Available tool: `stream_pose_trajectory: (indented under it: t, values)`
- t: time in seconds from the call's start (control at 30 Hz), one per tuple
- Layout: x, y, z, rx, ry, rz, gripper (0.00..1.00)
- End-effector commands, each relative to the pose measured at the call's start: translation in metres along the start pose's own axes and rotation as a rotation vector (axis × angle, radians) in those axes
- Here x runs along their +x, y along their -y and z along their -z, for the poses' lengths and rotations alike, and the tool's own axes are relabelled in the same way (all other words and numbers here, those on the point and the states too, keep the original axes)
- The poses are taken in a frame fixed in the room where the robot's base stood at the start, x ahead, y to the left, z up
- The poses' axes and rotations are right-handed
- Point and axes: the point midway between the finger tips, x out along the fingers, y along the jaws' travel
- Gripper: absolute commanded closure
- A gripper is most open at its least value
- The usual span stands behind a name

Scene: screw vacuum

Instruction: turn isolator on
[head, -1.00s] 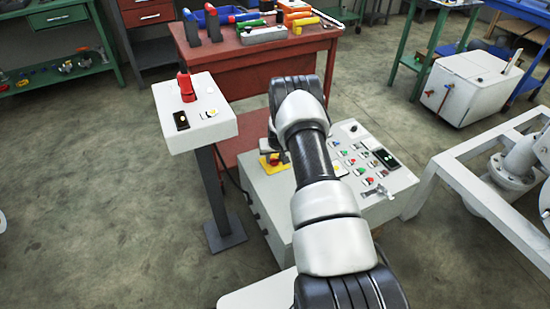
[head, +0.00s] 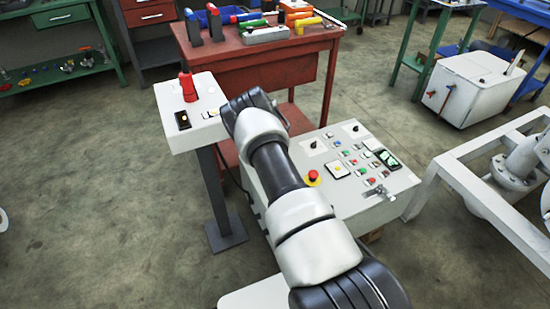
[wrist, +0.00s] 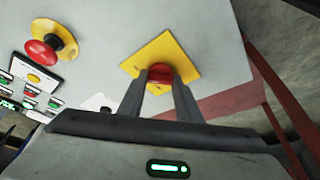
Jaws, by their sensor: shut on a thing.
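The isolator is a red rotary knob (wrist: 160,72) on a square yellow plate (wrist: 178,50), on the light grey top of the control console (wrist: 215,55). My gripper (wrist: 160,82) has its two fingers on either side of the red knob and is shut on it. The knob's handle is partly hidden between the fingers, so its exact setting is hard to read. In the head view my arm hides the isolator and the gripper.
A red mushroom button (wrist: 41,52) on a yellow base stands beside the isolator. Coloured buttons and a lit display (head: 388,158) cover the console's right side. A grey pedestal box (head: 205,95) with a red device (head: 187,88) stands left. A red workbench (head: 265,50) stands behind.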

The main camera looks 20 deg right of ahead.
Motion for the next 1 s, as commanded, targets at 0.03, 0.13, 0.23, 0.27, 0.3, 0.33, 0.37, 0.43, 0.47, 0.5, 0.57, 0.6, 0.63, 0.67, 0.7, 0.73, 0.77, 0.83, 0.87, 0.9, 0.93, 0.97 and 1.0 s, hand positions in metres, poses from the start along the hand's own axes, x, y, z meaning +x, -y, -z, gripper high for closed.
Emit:
stream_pose_trajectory:
  t: [0.03,0.13,0.23,0.27,0.3,0.33,0.37,0.43,0.47,0.5,0.57,0.6,0.63,0.67,0.7,0.73,0.77,0.83,0.87,0.9,0.93,0.97,1.0]
  values:
    - [0.0,0.0,0.0,0.003,0.0,0.0,0.91]
    - [0.0,0.0,0.0,0.004,0.0,-0.001,0.91]
    - [0.0,0.0,0.0,0.004,0.001,0.0,0.91]
    - [0.0,0.0,0.0,0.004,0.001,0.0,0.91]
    - [0.0,0.0,0.0,0.004,0.001,0.0,0.91]
    - [0.0,0.0,0.0,0.004,0.001,0.0,0.91]
    - [0.0,0.0,0.0,0.004,0.001,0.0,0.64]
    - [0.0,0.0,0.0,0.004,0.001,0.0,0.52]
    - [0.0,0.0,0.0,0.004,0.001,0.0,0.5]
    - [0.0,0.0,0.0,0.004,0.001,0.0,0.5]
    - [0.0,0.0,0.0,0.003,0.001,0.0,0.5]
    - [0.0,0.0,0.0,0.003,0.001,0.0,0.5]
    - [0.0,0.0,0.0,0.003,0.001,0.0,0.5]
    - [0.0,0.0,0.0,0.003,0.001,0.0,0.5]
    - [0.0,0.0,0.0,0.003,0.001,0.0,0.5]
    - [-0.001,0.0,0.0,0.003,0.001,0.0,0.5]
    - [-0.002,0.0,0.0,0.003,0.0,0.0,0.5]
    - [-0.007,0.001,0.001,0.003,0.0,0.001,0.5]
    - [-0.01,0.001,0.001,0.002,0.0,0.001,0.5]
    - [-0.016,0.001,0.001,0.002,0.0,0.001,0.5]
    - [-0.022,0.001,0.002,0.003,0.0,0.001,0.5]
    - [-0.028,0.001,0.002,0.003,0.0,0.001,0.5]
    - [-0.036,0.001,0.002,0.003,0.001,0.001,0.5]
